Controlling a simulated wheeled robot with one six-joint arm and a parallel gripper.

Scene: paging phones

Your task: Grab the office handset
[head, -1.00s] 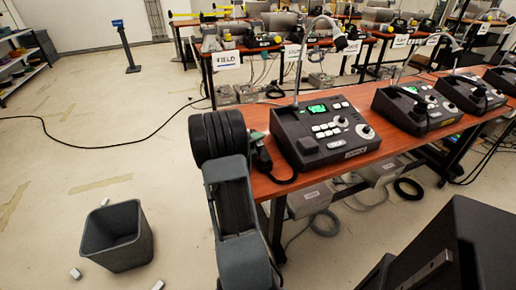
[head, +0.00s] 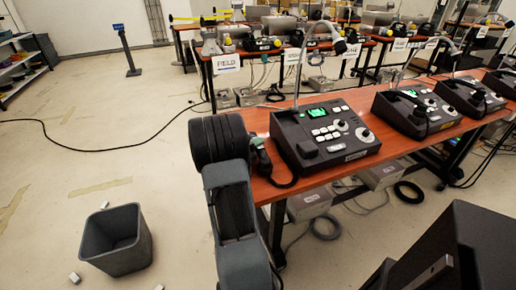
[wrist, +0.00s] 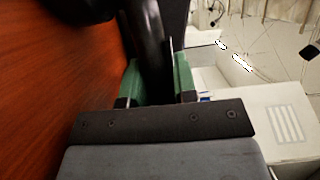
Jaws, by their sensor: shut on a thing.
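The black office handset (head: 263,160) is at the left end of the orange-brown table, beside the nearest grey console (head: 312,158). A black cord loops below it toward the console. In the wrist view the dark handset (wrist: 152,35) passes between the two green fingers of my gripper (wrist: 157,82). The fingers are shut on it, one on each side. In the head view my dark arm hides most of the gripper and part of the handset.
More consoles (head: 418,110) stand along the table (head: 375,162) to the right. A dark grey bin (head: 116,262) stands on the floor at lower left. A black cable (head: 95,150) crosses the open floor. A second table with equipment stands behind.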

